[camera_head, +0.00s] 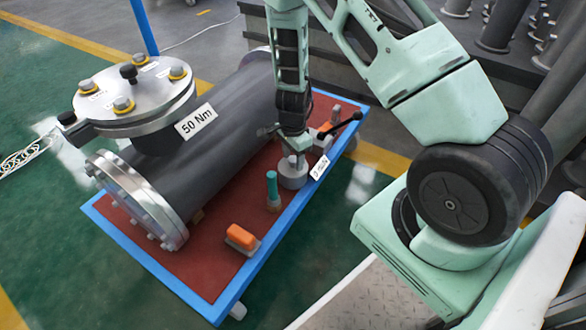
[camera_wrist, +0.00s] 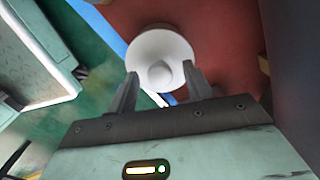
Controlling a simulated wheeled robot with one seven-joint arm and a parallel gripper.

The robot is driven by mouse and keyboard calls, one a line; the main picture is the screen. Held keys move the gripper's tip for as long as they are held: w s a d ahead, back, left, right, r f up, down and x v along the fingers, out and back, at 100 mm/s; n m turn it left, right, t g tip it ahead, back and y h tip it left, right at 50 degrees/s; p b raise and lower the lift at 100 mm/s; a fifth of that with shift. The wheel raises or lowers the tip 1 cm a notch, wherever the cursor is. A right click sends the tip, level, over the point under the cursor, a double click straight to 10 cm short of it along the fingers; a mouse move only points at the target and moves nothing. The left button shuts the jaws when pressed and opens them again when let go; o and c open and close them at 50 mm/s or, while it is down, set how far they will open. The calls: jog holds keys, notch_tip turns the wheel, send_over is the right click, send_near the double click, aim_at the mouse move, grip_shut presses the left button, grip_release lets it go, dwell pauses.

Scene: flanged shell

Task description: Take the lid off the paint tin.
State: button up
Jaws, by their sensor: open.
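The paint tin (camera_head: 292,180) is a small pale grey cylinder standing on the red top of the blue-edged cart. In the wrist view its round lid (camera_wrist: 161,48) shows from above, pale with a raised knob (camera_wrist: 160,74) in the middle. My gripper (camera_head: 293,158) points down just over the tin. In the wrist view my gripper (camera_wrist: 158,78) is open, with one finger on each side of the knob and a gap to it. I cannot tell whether the fingertips touch the lid's surface.
A large dark flanged shell (camera_head: 215,135) fills the cart's left side. A green-handled brush (camera_head: 272,190) and an orange block (camera_head: 242,238) are on the red top (camera_head: 205,270). A dark-handled tool (camera_head: 340,124) lies right behind the tin.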

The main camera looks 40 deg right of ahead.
jog(key=c, duration=1.1)
jog(key=shift+r, duration=0.15)
